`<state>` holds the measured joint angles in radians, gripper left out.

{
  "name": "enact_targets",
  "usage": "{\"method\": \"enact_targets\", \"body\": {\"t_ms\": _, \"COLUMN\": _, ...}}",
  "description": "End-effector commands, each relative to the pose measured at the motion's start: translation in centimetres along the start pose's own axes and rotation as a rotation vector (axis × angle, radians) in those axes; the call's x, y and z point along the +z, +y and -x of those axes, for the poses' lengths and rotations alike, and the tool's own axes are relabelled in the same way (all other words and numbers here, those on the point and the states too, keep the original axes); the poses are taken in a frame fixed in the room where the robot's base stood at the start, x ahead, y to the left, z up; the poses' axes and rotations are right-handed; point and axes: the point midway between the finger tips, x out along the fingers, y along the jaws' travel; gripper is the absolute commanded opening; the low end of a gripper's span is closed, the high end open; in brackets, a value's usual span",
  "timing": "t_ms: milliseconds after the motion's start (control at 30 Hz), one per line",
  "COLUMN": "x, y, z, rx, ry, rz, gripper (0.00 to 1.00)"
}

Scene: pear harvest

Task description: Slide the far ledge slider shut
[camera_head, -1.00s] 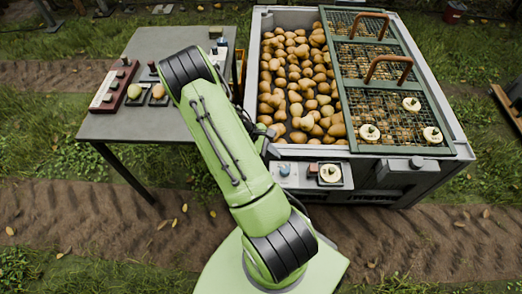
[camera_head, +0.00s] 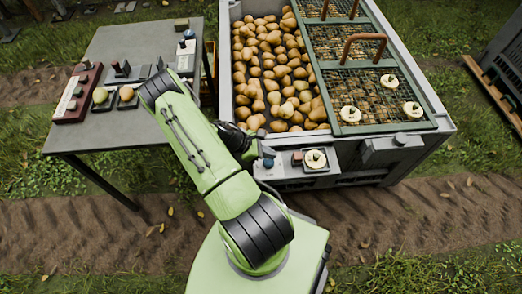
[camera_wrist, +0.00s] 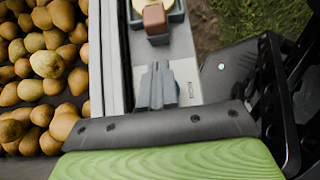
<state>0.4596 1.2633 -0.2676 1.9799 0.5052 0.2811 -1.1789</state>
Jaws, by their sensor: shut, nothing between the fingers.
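A grey ledge (camera_head: 285,174) runs along the near side of the crate. On it are a blue knob (camera_head: 268,163), a reddish-brown block (camera_head: 297,158) and a small tray with a pale cut pear (camera_head: 315,159). The block, seemingly the slider's handle, also shows at the top of the wrist view (camera_wrist: 154,20). I cannot tell how far the slider stands open. My gripper (camera_head: 266,151) is over the left end of the ledge. In the wrist view its fingers (camera_wrist: 157,85) are together and empty, pointing toward the block with a visible gap.
The large grey crate (camera_head: 223,85) holds many pears, partly covered by a green mesh lid (camera_head: 390,127) with brown handles and cut pears. A grey table (camera_head: 130,45) with several small devices stands at left. A dark box (camera_wrist: 230,70) is right of the fingers.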

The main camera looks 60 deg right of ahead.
Motion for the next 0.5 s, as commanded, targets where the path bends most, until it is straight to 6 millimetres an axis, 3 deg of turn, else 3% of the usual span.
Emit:
{"method": "enact_targets", "body": {"t_ms": 100, "x": -0.2, "y": -0.1, "z": -2.9, "rx": -0.004, "ry": -0.002, "rz": -0.002, "gripper": 0.0}}
{"method": "enact_targets", "body": {"t_ms": 200, "x": 1.2, "y": -0.1, "z": -4.2, "rx": -0.003, "ry": -0.001, "rz": -0.004, "gripper": 0.0}}
{"method": "enact_targets", "body": {"t_ms": 500, "x": 2.7, "y": 0.0, "z": -5.6, "rx": 0.001, "ry": 0.0, "rz": 0.0, "gripper": 0.0}}
